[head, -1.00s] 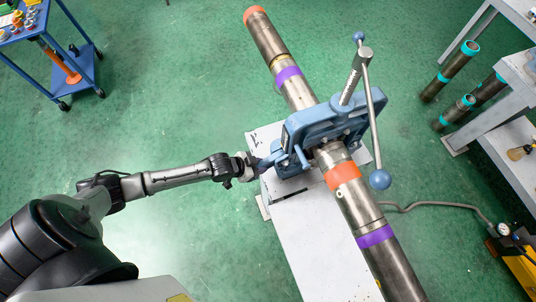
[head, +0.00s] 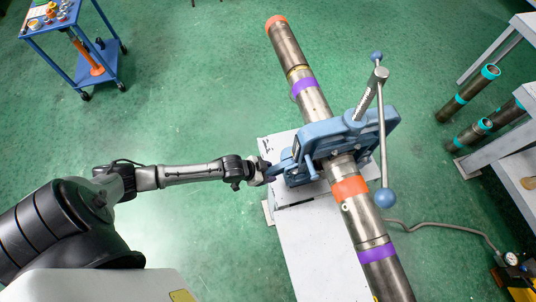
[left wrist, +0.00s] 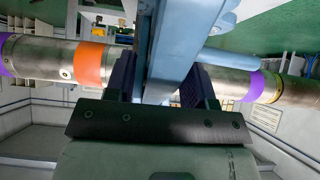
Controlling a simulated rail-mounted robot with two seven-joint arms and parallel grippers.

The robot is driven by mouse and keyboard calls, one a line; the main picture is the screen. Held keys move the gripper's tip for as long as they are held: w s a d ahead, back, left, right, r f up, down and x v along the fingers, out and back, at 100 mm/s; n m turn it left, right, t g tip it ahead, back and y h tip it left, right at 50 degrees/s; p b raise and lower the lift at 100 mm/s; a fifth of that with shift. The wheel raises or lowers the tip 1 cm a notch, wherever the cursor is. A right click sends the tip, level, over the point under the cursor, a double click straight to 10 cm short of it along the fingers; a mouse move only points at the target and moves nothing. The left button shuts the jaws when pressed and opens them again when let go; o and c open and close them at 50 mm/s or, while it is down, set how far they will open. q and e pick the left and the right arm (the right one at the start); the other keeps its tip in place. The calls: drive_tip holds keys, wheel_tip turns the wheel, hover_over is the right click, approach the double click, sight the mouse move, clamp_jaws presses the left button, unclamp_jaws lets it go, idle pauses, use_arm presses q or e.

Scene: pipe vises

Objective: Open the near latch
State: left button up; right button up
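The blue pipe vise (head: 352,130) stands on a white bench and holds a long steel pipe (head: 352,205) with orange and purple bands. The near latch (head: 284,163) is a blue piece on the vise's left side. My left gripper (head: 267,172) is at this latch, its arm reaching in from the left. In the left wrist view a blue latch part (left wrist: 165,75) lies between the two dark fingers of my left gripper (left wrist: 160,85). The fingers stand apart on either side of it, with some gap showing. My right gripper is not in view.
The vise's screw handle (head: 382,130) with ball ends stands up at its right. The white bench (head: 315,245) runs under it. A blue cart (head: 75,45) is at the upper left.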

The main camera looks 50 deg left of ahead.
use_arm(q)
drive_tip(key=shift+s+r, duration=0.1)
drive_tip(key=shift+r, duration=0.05)
drive_tip(key=p+v, duration=0.1)
drive_tip(key=v, duration=1.2)
drive_tip(key=shift+s+r+p, duration=0.1)
drive_tip(key=shift+s+p, duration=0.05)
drive_tip(key=shift+p, duration=0.15)
idle(0.3)
